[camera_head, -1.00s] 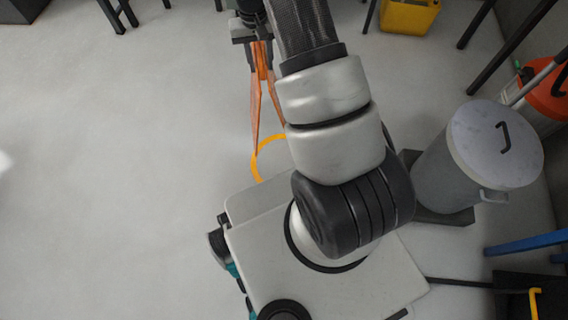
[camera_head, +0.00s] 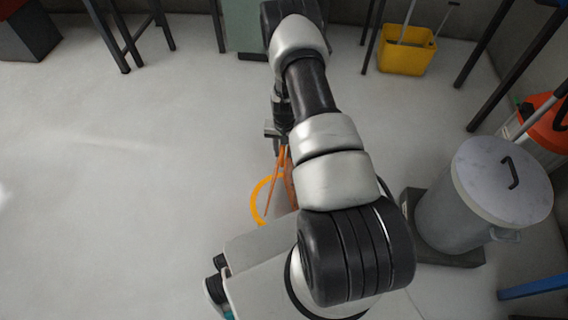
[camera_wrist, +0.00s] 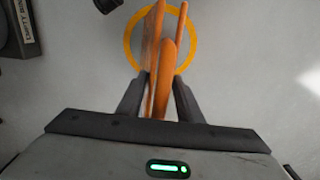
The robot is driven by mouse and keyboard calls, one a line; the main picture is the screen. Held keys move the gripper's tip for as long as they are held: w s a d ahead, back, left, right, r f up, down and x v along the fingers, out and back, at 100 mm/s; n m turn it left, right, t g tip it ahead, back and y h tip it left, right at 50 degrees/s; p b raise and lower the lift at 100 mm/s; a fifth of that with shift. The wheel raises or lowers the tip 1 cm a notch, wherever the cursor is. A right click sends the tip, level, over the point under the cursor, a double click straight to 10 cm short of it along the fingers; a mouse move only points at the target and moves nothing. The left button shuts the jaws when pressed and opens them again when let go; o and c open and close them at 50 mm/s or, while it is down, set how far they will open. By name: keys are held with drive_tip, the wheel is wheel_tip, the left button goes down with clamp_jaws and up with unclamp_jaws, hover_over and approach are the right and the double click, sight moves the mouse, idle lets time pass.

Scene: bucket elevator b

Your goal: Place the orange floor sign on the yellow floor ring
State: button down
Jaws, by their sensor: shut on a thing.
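The orange floor sign (camera_head: 283,172) hangs below my gripper (camera_head: 275,133) in the head view, partly hidden by my arm. In the wrist view my gripper (camera_wrist: 160,95) is shut on the top of the sign (camera_wrist: 167,55), whose panels show as narrow orange strips. The yellow floor ring (camera_head: 256,202) lies flat on the floor, partly behind the sign and my arm. In the wrist view the sign appears in front of the ring (camera_wrist: 194,45), across its middle. I cannot tell whether the sign's feet touch the floor.
A grey lidded bin (camera_head: 465,205) stands on a dark base to the right. A yellow bucket (camera_head: 407,52) and an orange machine (camera_head: 545,125) stand behind it. Dark table legs (camera_head: 115,40) are at the back left. The floor at left is clear.

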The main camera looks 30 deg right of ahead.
drive_tip(key=shift+f+b, duration=0.6)
drive_tip(key=shift+f, duration=1.35)
drive_tip(key=shift+f, duration=0.2)
drive_tip(key=c, duration=1.2)
unclamp_jaws()
